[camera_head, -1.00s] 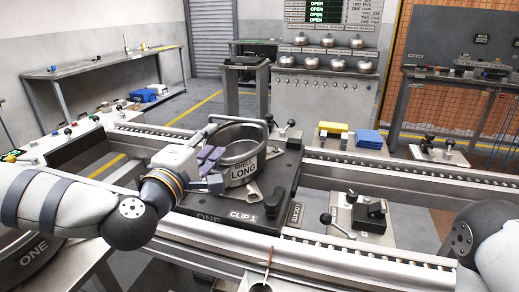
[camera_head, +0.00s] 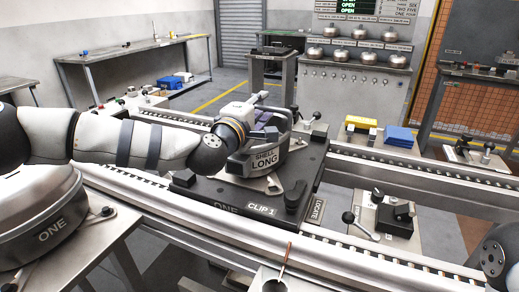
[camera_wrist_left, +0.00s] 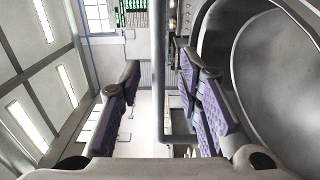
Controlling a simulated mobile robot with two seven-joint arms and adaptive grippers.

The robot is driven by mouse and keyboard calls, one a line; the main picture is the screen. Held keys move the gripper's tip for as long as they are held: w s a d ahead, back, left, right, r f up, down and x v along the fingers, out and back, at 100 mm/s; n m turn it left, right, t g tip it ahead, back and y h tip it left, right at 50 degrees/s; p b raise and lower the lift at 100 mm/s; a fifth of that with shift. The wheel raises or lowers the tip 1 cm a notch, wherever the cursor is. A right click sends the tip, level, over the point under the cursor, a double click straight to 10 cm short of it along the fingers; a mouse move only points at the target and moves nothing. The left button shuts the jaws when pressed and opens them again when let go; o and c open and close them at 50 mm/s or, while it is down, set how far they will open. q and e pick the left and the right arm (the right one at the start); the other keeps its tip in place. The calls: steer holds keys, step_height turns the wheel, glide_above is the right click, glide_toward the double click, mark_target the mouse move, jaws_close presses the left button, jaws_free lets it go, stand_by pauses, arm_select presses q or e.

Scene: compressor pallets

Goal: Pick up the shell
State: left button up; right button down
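My left gripper (camera_head: 269,131) is at the shell's upper left side in the head view, and my wrist hides much of the rim. In the left wrist view, its purple-padded fingers (camera_wrist_left: 162,100) are wide apart. The shell's curved wall and hollow inside (camera_wrist_left: 275,85) fill the right of that view, beside and behind the right finger; I cannot tell whether they touch. My right gripper is out of view.
Roller rails (camera_head: 395,172) run in front of and behind the pallet. A round grey housing (camera_head: 40,222) marked ONE stands on the left table. A clamp with a black block (camera_head: 395,215) lies right of the pallet. Yellow (camera_head: 361,121) and blue (camera_head: 398,136) blocks are behind.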

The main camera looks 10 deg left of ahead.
arm_select(q)
steer(key=shift+r, duration=0.1)
jaws_close()
steer(key=shift+r, duration=0.25)
steer(key=shift+r, duration=0.1)
